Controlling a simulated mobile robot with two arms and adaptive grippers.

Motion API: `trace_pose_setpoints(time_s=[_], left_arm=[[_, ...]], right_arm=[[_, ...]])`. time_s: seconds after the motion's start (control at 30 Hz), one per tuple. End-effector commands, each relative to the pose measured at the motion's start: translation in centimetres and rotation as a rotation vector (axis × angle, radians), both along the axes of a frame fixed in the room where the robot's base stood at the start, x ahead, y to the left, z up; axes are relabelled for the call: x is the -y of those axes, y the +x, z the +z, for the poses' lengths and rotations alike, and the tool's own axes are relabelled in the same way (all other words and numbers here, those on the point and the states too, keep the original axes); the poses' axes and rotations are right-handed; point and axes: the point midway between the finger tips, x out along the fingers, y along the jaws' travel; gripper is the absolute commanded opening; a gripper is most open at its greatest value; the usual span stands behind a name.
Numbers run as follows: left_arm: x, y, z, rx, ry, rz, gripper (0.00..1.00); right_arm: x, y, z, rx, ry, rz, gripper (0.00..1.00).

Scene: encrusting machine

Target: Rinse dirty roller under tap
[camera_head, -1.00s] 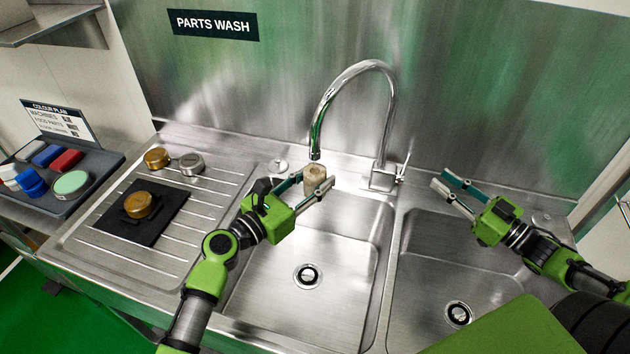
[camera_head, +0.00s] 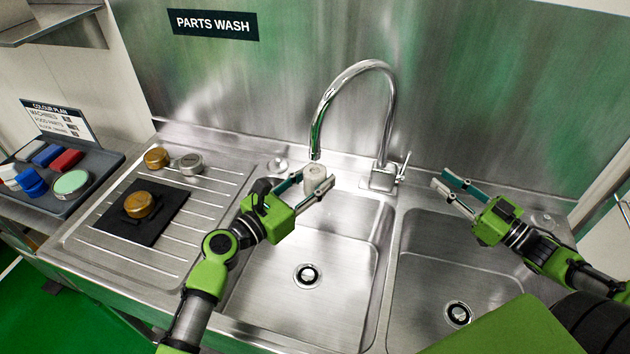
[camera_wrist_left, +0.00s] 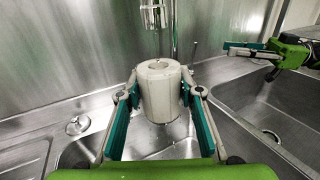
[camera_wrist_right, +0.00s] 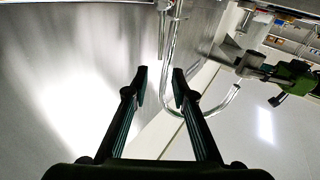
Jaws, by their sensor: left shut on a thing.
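The roller (camera_head: 315,179) is a short pale grey-white cylinder with a hole in its top. It is upright in my left gripper (camera_head: 306,186), which is shut on its sides above the left basin (camera_head: 330,250). In the left wrist view the roller (camera_wrist_left: 159,92) looks clean and pale on the side facing me; its far side is hidden. The chrome tap (camera_head: 316,140) has its spout end just above the roller, apart from it. I cannot make out a water stream. The tap lever (camera_head: 404,165) is at the right of the tap base. My right gripper (camera_head: 447,190) is open and empty above the right basin.
A drainboard (camera_head: 215,205) at the left holds a black mat (camera_head: 115,222) with a brass-coloured part (camera_head: 139,204). Another brass part (camera_head: 156,158) and a silver part (camera_head: 191,163) stand behind. A tray (camera_head: 100,172) of coloured items is further left. The right basin (camera_head: 430,265) is clear.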

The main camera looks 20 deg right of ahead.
Motion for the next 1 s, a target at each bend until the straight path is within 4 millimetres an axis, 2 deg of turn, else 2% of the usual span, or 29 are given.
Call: trace_pose_setpoints(time_s=[0.27, 0.43, 0.7, 1.0], left_arm=[[0.0, 0.0, 0.1, 0.0, -0.001, 0.0, 0.09], [0.0, 0.0, 0.1, 0.0, -0.001, 0.0, 0.09], [0.0, 0.0, 0.1, 0.0, -0.001, 0.0, 0.09], [0.0, 0.0, 0.1, 0.0, -0.001, 0.0, 0.09]], right_arm=[[0.0, 0.0, 0.0, 0.0, 0.001, -0.001, 0.24], [-1.3, 0.1, -0.6, -0.008, 0.019, -0.033, 0.24], [-4.6, 0.4, -1.2, -0.041, 0.053, -0.192, 0.24], [-4.8, -0.2, 0.0, -0.07, 0.049, -0.365, 0.24]])
